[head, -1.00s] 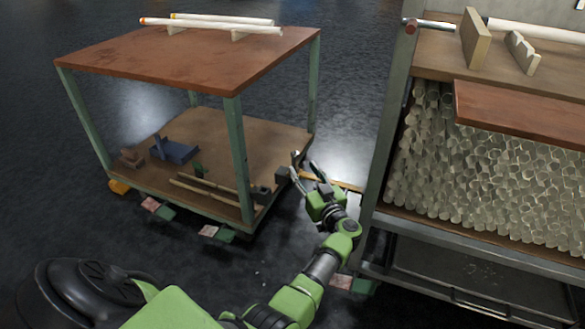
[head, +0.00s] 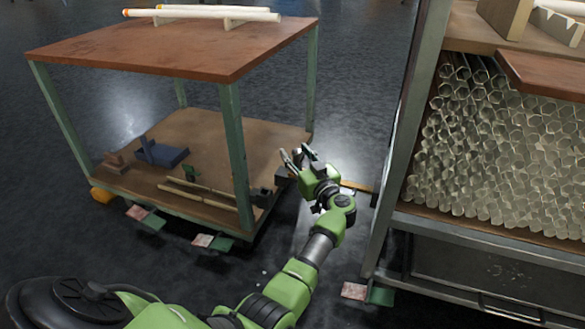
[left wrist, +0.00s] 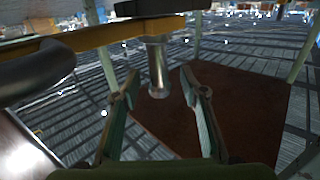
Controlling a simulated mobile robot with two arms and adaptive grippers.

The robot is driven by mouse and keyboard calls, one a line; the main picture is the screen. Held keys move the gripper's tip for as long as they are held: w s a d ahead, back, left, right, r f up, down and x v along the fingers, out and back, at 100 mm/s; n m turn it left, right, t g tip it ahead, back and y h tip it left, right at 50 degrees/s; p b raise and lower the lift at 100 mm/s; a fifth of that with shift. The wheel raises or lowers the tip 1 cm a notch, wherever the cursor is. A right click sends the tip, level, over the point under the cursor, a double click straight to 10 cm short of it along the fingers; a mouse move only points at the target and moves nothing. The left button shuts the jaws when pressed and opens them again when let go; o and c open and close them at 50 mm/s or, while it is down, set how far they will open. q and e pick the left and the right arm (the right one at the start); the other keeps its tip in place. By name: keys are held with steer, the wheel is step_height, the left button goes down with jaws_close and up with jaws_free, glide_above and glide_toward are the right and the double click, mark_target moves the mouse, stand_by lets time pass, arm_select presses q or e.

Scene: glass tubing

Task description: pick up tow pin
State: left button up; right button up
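The tow pin (left wrist: 157,68) is a short metallic cylinder in the left wrist view. It shows just below a yellow bar (left wrist: 95,37) in the picture, between the two finger lines and near the fingertips. I cannot make the pin out in the head view. My left gripper (head: 297,156) is open and empty, beside the right end of the wooden-topped cart. Its two spread fingers also show in the left wrist view (left wrist: 158,82), with a gap around the pin. My right gripper is not in view.
The cart (head: 170,52) has green legs, white tubes (head: 200,14) on top and a blue fixture (head: 160,152) on its lower shelf. A rack full of glass tubes (head: 490,150) stands at the right. The yellow bar (head: 357,186) spans the narrow gap between them.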

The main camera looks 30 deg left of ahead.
arm_select(q)
steer(key=shift+r, duration=0.1)
jaws_close()
